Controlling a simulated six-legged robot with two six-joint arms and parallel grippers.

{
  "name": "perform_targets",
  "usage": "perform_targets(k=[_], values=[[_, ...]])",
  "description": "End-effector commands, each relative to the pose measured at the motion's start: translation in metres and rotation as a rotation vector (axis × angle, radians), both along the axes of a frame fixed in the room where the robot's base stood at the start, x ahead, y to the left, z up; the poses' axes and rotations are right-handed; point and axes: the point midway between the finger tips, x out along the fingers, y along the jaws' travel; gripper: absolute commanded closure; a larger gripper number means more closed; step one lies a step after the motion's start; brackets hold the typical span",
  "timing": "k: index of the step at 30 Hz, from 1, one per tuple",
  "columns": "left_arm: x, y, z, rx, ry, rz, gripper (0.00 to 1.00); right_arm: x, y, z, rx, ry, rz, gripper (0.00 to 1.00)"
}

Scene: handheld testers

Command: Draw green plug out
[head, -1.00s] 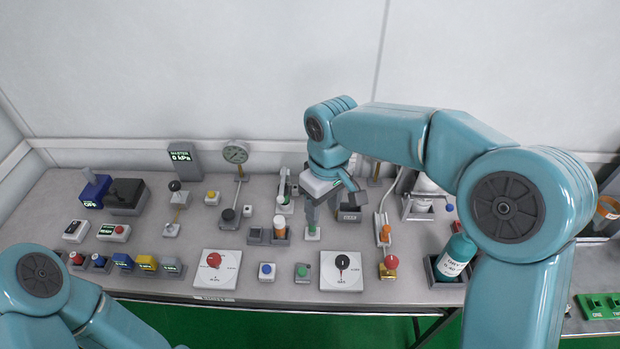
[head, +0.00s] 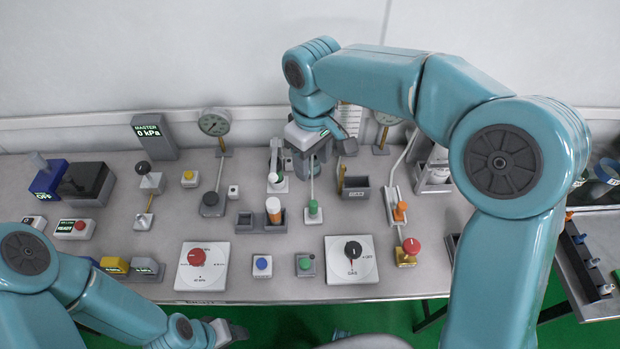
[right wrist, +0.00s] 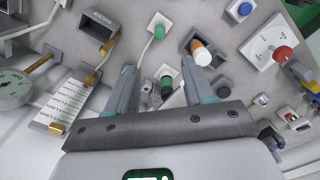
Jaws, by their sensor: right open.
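The green plug (head: 313,208) stands upright on a small white base, with a thin grey cable rising from its back. In the right wrist view the green plug (right wrist: 160,29) lies beyond the fingertips, in line with the space between them. My right gripper (head: 318,158) is open and empty, above and behind the plug in the head view. Its two fingers (right wrist: 158,68) are spread apart in the wrist view, not touching the plug. My left gripper (head: 228,332) is low at the front edge of the table; its jaw opening is unclear.
A lever unit (head: 277,184) on a white base is behind left, an open grey box (head: 356,190) behind right. A green button (head: 305,263) and black dial (head: 352,252) are in front.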

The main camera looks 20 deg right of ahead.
Motion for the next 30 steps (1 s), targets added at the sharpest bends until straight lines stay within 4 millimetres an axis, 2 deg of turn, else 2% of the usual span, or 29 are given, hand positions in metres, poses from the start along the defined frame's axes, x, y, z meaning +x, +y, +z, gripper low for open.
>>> perform_targets(k=[18,24,30], values=[[0.0,0.0,-0.008,0.0,0.0,0.0,0.48,-0.004,0.001,-0.124,-0.001,0.004,0.0,0.48],[0.0,0.0,-0.009,0.0,0.0,0.0,0.48,-0.002,0.001,-0.149,-0.001,0.002,0.001,0.48],[0.0,0.0,-0.009,0.0,0.0,0.0,0.48,-0.001,0.001,-0.155,0.0,0.0,0.0,0.48]])
